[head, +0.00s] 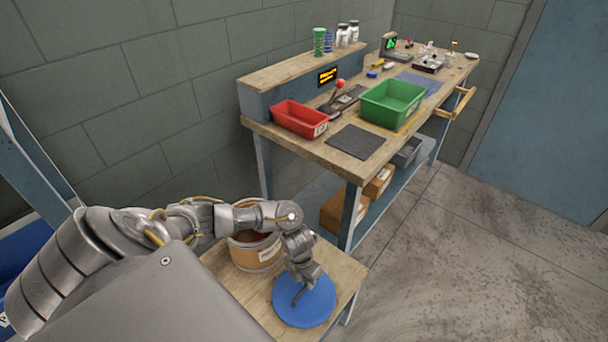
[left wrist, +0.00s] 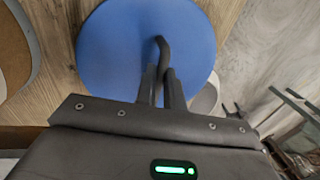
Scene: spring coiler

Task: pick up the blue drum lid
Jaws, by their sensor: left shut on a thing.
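The blue drum lid (head: 312,312) is a round flat disc with a dark curved handle, at the front right of the small wooden table in the head view. In the left wrist view the lid (left wrist: 110,45) fills the upper middle, with its handle (left wrist: 163,52) rising from its centre. My left gripper (head: 299,290) is over the lid, and its two fingers (left wrist: 162,80) are shut on the handle. I cannot tell whether the lid touches the table or hangs just above it. My right gripper does not show.
An open cardboard drum (head: 256,254) stands on the small table (head: 348,272), left of the lid. Behind is a long workbench (head: 310,142) with a red bin (head: 299,119), a green bin (head: 392,104) and a dark mat (head: 356,142). The floor (head: 450,270) to the right is clear.

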